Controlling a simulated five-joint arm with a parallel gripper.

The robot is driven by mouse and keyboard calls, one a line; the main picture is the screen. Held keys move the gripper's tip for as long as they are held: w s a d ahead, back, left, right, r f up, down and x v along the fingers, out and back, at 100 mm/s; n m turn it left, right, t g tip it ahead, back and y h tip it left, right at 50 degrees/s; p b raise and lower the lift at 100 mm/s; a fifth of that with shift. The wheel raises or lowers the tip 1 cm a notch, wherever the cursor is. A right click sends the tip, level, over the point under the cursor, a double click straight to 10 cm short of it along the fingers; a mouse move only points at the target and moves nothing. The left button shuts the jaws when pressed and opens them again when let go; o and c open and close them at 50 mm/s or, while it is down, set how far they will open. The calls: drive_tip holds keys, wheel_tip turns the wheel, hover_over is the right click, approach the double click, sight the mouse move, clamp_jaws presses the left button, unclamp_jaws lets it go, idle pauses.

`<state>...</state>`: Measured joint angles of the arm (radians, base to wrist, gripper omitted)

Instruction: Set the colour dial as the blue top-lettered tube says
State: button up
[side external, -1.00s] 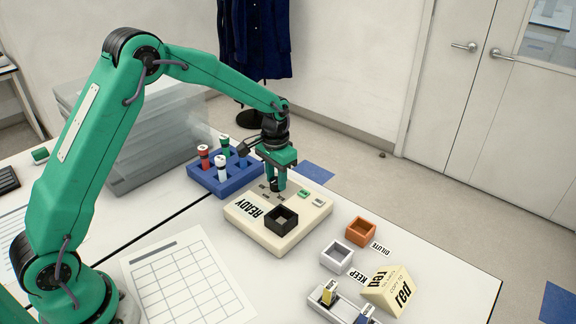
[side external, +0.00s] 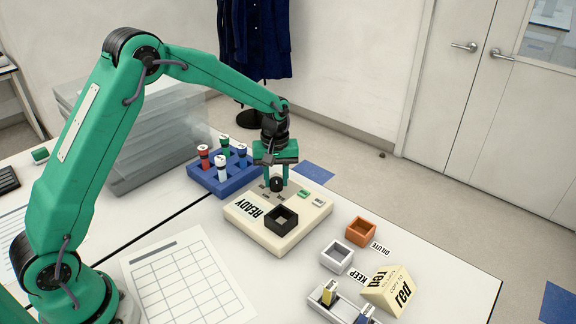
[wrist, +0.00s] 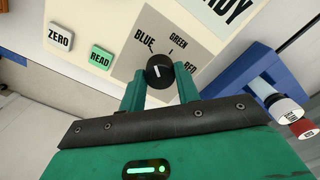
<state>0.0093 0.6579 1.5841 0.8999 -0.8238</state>
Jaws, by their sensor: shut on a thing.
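My gripper (wrist: 160,86) is shut on the round black colour dial (wrist: 159,68), one finger on each side of it. The dial's white mark points roughly up, towards the BLUE and GREEN side and away from RED; its exact setting is unclear. In the side view my gripper (side external: 277,183) is down at the panel of the cream machine (side external: 262,236), which reads READY. A blue tube (side external: 241,152) with a pale top stands in the blue rack (side external: 215,188) beside red, white and green ones. Its top lettering is too small to read.
On the machine are a black open box (side external: 282,220) and the ZERO (wrist: 60,37) and READ (wrist: 102,57) buttons. Right of it are an orange box (side external: 361,231), a white box (side external: 337,256), a cream block reading red (side external: 388,290) and a small white rack (side external: 335,308).

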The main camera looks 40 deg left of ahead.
sight(276, 180)
drive_tip(key=shift+r+n, duration=0.15)
drive_tip(key=shift+n, duration=0.75)
drive_tip(key=o, duration=1)
wheel_tip(276, 180, up, 8)
drive_tip(key=shift+f, duration=0.25)
drive_tip(key=shift+r, duration=0.1)
drive_tip(key=shift+r, duration=0.1)
